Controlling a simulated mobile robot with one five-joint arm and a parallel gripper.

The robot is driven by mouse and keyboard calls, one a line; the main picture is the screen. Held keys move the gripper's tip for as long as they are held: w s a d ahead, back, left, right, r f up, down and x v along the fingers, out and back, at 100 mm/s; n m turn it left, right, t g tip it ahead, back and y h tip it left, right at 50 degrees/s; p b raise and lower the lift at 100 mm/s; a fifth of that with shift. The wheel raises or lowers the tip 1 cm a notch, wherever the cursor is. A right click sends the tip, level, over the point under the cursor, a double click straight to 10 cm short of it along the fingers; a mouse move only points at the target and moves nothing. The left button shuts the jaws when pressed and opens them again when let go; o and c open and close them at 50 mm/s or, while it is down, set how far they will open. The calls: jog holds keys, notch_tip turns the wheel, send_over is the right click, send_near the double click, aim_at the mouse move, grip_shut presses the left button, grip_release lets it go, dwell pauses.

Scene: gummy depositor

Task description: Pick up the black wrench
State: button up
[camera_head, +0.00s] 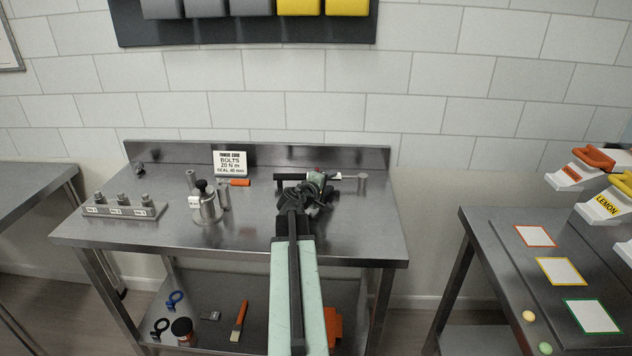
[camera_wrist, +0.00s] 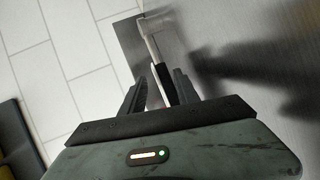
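A black-handled tool with a pale metal shaft, apparently the black wrench (camera_head: 290,177), shows near the back of the steel workbench. In the wrist view its black handle (camera_wrist: 164,82) runs between the fingers of my gripper (camera_wrist: 160,92), with the silver shaft (camera_wrist: 151,45) reaching away beyond them. The fingers stand apart on either side of the handle, and I see no clear contact. In the head view my gripper (camera_head: 318,184) is over the tool and hides its middle. The near end of the handle is hidden behind the gripper body.
A small metal post (camera_head: 362,181) stands right of the gripper. An orange-handled tool (camera_head: 240,182), a sign card (camera_head: 230,163), a metal canister (camera_head: 206,204) and a bolt block (camera_head: 124,208) are to the left. The bench's back ledge (camera_head: 350,157) is close behind.

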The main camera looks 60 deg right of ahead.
aim_at(335, 178)
jog(key=x, duration=0.1)
jog(key=b+x, duration=0.1)
jog(key=x, duration=0.3)
jog(key=shift+w+f, duration=0.1)
jog(key=shift+w, duration=0.2)
jog(key=shift+a, duration=0.1)
jog(key=shift+c, duration=0.3)
grip_shut()
dwell(0.6)
